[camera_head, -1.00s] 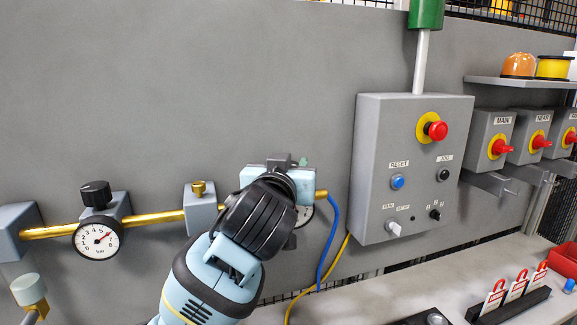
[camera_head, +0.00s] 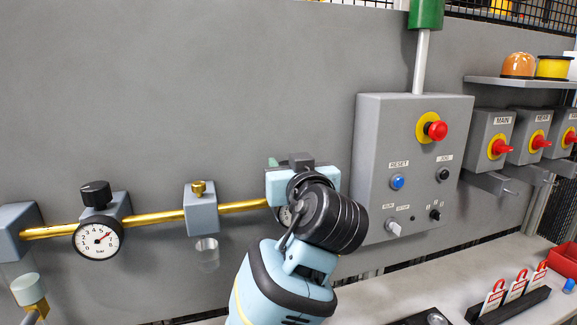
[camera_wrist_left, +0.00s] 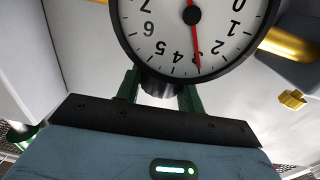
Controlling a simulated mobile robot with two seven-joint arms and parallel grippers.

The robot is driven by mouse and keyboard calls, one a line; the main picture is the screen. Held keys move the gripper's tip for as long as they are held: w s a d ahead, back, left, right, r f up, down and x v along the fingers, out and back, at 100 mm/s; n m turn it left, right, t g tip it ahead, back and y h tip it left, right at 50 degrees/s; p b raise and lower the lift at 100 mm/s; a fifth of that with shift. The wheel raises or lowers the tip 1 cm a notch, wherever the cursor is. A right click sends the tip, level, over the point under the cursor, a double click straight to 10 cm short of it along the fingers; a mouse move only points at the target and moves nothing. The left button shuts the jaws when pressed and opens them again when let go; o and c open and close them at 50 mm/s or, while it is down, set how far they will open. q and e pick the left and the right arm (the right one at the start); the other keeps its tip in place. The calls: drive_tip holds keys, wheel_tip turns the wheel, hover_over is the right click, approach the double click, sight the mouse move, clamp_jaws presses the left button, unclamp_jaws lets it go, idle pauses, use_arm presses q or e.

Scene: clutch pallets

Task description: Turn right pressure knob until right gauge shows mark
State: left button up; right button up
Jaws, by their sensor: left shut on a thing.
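The right gauge (camera_wrist_left: 190,30) fills the top of the left wrist view, upside down. Its red needle points close to the 3, and no separate mark on the dial is clear to me. The right pressure knob (camera_wrist_left: 158,86), a dark round piece, sits beside the gauge rim. My left gripper (camera_wrist_left: 158,94) is shut on the knob, one dark green finger on each side. In the head view my left wrist covers the knob and most of the right gauge (camera_head: 284,216). My right gripper is out of view.
A left gauge (camera_head: 98,239) with its black knob (camera_head: 95,194) and a small brass valve (camera_head: 198,188) sit on the same brass pipe (camera_head: 155,216). A grey control box (camera_head: 370,150) stands close to the right of my wrist. The wall above is clear.

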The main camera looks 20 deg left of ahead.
use_arm(q)
drive_tip(key=o, duration=1)
drive_tip(key=shift+c, duration=0.2)
drive_tip(key=v, duration=0.8)
drive_tip(key=shift+w, duration=0.15)
